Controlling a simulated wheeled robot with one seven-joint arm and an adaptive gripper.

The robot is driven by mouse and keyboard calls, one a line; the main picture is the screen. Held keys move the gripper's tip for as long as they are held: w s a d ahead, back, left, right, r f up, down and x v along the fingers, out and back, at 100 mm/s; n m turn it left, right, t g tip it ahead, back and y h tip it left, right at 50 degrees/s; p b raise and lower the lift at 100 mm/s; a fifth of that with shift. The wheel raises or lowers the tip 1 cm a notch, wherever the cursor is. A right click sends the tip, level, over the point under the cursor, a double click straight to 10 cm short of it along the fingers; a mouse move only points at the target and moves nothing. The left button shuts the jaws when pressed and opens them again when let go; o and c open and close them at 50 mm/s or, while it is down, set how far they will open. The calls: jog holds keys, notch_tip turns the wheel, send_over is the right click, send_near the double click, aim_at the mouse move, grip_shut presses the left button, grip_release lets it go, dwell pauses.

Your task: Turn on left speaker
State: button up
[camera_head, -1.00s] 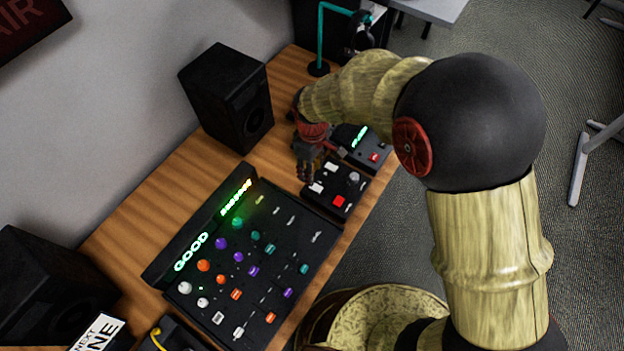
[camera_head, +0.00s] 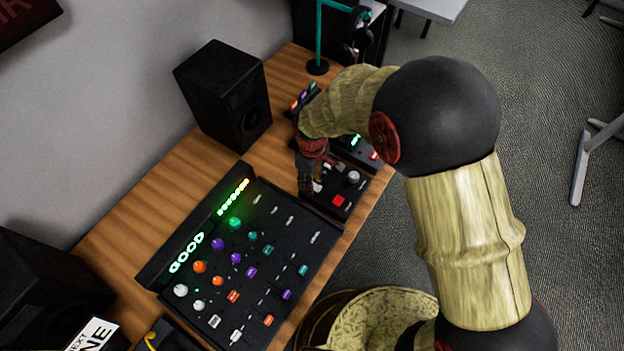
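Two black speakers stand on the wooden desk. One speaker (camera_head: 228,97) is upright at the back, in the upper middle. The other speaker (camera_head: 45,290) is at the lower left, partly cut off by the frame edge. My gripper (camera_head: 308,190) points down near the left edge of a small black control box (camera_head: 345,192) with a white knob and a red button. Whether its fingertips touch the box, and whether they are open, is too small to tell. I see no power switch on either speaker.
A large black mixer (camera_head: 250,265) with coloured knobs and a lit green "GOOD" display fills the desk's front. A second small device (camera_head: 358,150) sits partly behind my arm. A teal headphone stand (camera_head: 319,40) is at the back. Bare desk (camera_head: 165,190) lies between the speakers.

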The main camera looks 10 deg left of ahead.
grip_shut()
jog(key=shift+d, duration=0.1)
dwell(0.3)
jog(key=shift+s+d+f+t+y+b, duration=0.15)
jog(key=shift+t+y+b, duration=0.25)
jog(key=shift+y+b, duration=0.65)
jog(key=shift+d+r+y+b, duration=0.2)
jog(key=shift+y+b, duration=0.15)
jog(key=shift+b, duration=0.75)
jog(key=shift+a, duration=0.1)
jog(key=shift+o, duration=0.8)
grip_release()
jog(key=shift+r, duration=0.1)
